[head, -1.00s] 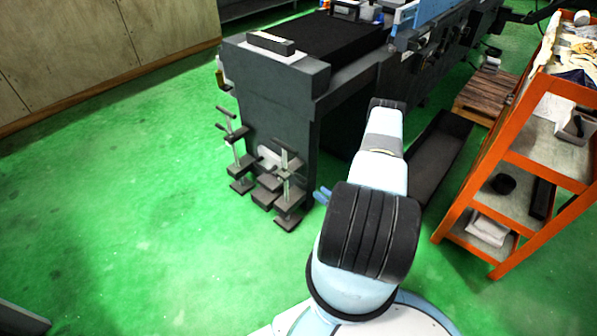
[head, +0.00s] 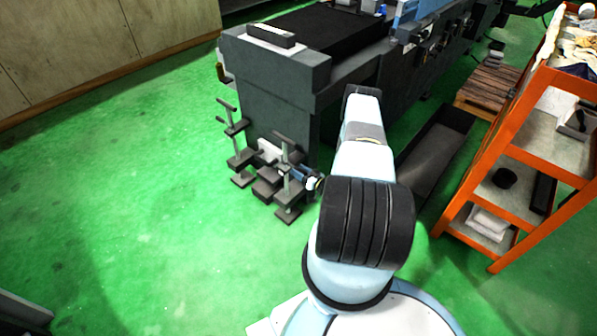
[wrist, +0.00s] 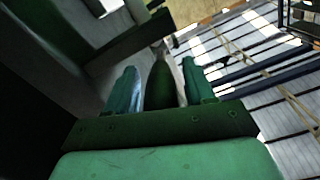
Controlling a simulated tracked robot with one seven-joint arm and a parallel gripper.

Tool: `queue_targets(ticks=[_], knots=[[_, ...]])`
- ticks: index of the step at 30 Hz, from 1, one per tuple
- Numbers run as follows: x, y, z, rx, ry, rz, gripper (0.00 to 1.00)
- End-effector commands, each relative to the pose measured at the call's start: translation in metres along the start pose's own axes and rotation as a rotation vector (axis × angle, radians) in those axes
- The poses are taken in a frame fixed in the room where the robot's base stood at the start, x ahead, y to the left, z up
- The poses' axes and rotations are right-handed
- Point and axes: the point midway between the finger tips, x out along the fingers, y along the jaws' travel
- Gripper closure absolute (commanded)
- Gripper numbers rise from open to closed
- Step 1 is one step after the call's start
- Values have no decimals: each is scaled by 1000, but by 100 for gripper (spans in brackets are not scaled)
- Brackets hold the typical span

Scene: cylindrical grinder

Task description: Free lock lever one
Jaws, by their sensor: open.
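Two stands with dark lever-like bars stand at the near end of the grey machine in the head view: a left stand (head: 236,130) and a right stand (head: 287,190). I cannot tell which bar is lock lever one. My gripper (head: 304,176) is small and partly hidden by my arm, close to the right stand's post; contact cannot be made out. In the wrist view my gripper (wrist: 160,78) has its two fingers apart. A dark, rounded, pointed shape (wrist: 160,82) shows between them; whether it is a lever end is unclear.
The grey machine (head: 275,95) fills the space behind the stands. A long dark tray (head: 435,150) lies on the floor right of my arm, and an orange shelf rack (head: 510,130) stands at the right. The green floor (head: 120,210) at left is clear.

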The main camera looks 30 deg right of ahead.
Motion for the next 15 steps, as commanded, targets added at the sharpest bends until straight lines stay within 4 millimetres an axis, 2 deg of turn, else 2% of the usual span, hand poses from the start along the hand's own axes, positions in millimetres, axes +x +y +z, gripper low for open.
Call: queue_targets(ticks=[4,12,15], knots=[[7,0,0,0,0,-1,47],[8,0,0,0,0,-1,47],[8,0,0,0,0,-1,54]])
